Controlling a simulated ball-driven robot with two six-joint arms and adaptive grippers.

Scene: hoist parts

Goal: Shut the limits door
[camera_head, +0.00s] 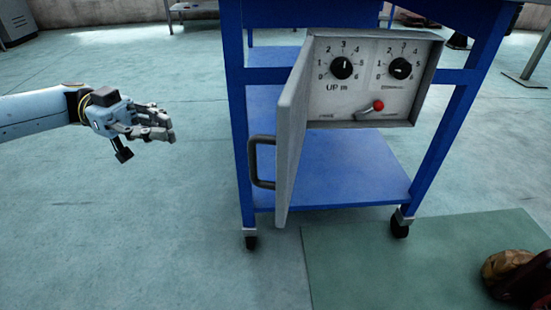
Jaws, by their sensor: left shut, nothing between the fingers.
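The limits box (428,85) is a grey metal case on the front of a blue trolley. Its door (292,135) stands open, hinged at the box's left side and swung out towards me. A dark handle (256,163) is on the door's left-facing side. Inside are two black dials, a red knob and a small lever. My left gripper (171,130) is shut and empty, well to the left of the door and handle, touching nothing. My right gripper is not in view.
The blue trolley (350,170) has a lower shelf and dark castors. A green mat (420,262) lies at the front right, with a brown and dark red object (515,275) at its edge. The floor between my left gripper and the door is clear.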

